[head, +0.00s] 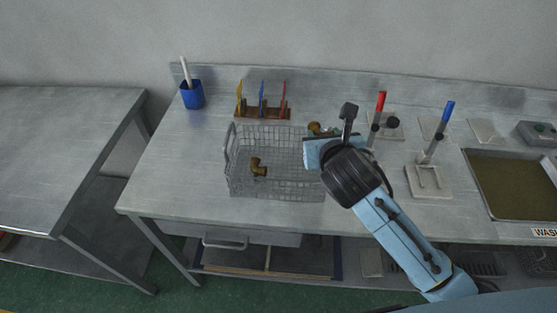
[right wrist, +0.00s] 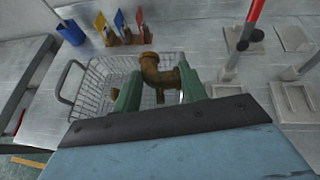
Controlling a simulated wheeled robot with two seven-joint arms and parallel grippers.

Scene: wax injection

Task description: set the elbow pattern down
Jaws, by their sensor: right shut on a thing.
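My right gripper (head: 322,133) is over the right end of the wire basket (head: 240,185). In the right wrist view its two green fingers (right wrist: 160,90) are shut on a brown elbow pattern (right wrist: 151,68), with one flanged end toward the top. In the head view only a small brown part of the held elbow pattern (head: 314,127) shows past the gripper. A second brown elbow piece (head: 258,167) lies inside the basket, left of the gripper. I cannot tell the held pattern's height above the basket floor. My left gripper is not in view.
A wooden rack (head: 263,114) with coloured tools stands behind the basket, and a blue cup (head: 192,95) is at the back left. Stands with a red handle (head: 380,101) and a blue handle (head: 447,111) are to the right. Bench left of the basket is clear.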

